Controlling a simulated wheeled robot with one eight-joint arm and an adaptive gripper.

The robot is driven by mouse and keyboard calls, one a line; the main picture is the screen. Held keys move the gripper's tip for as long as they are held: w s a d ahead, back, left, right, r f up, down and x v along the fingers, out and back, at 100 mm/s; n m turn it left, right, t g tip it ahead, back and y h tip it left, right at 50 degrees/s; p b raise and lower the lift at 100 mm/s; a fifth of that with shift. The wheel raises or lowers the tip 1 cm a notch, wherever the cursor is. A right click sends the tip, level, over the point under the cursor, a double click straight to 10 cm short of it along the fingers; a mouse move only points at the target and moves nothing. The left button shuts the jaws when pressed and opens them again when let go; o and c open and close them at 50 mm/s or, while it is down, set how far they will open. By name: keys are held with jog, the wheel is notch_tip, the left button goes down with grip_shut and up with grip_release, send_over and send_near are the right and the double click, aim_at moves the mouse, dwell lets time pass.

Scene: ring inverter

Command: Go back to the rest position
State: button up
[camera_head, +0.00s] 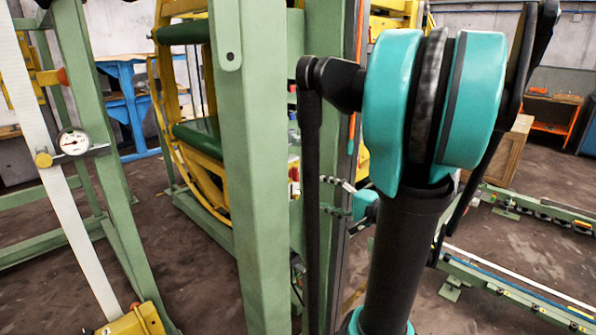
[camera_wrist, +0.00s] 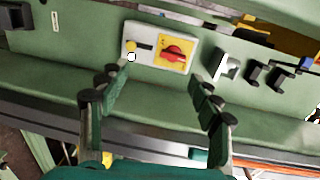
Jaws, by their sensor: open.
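My gripper (camera_wrist: 160,88) is open in the wrist view, with its two dark-green, black-jointed fingers spread apart and nothing between them. Beyond the fingers is a grey switch box (camera_wrist: 146,60) on a green beam, with a red rotary knob (camera_wrist: 173,54) on a yellow plate. The knob appears above the gap between the fingertips; whether the fingers touch the box cannot be told, but I see no grasp. In the head view, my gripper (camera_head: 340,196) shows small beside the green frame, partly hidden by my own arm.
A green post (camera_head: 245,170) stands close to my arm. A yellow ring (camera_head: 185,140) is behind it. A gauge (camera_head: 73,142) hangs at left. Low green rails (camera_head: 515,285) run along the floor at right. Black fittings (camera_wrist: 256,75) stick out from the beam right of the box.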

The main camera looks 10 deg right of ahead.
jog(key=s+a+f+n+g+h, duration=0.1)
jog(key=a+f+n+g+h, duration=0.15)
jog(key=f, duration=0.45)
jog(key=a+f+n+g+h, duration=0.2)
jog(key=f+n+g+h, duration=0.2)
jog(key=f, duration=0.2)
jog(key=s+d+f+n+g+h, duration=0.1)
jog(key=s+f+n+h, duration=0.1)
jog(key=s, duration=0.4)
jog(key=s+d+f+n+g+h, duration=0.1)
jog(key=s+f+n+g+h, duration=0.1)
jog(key=s+f, duration=0.3)
jog(key=shift+s+d, duration=0.2)
jog(key=shift+s, duration=0.25)
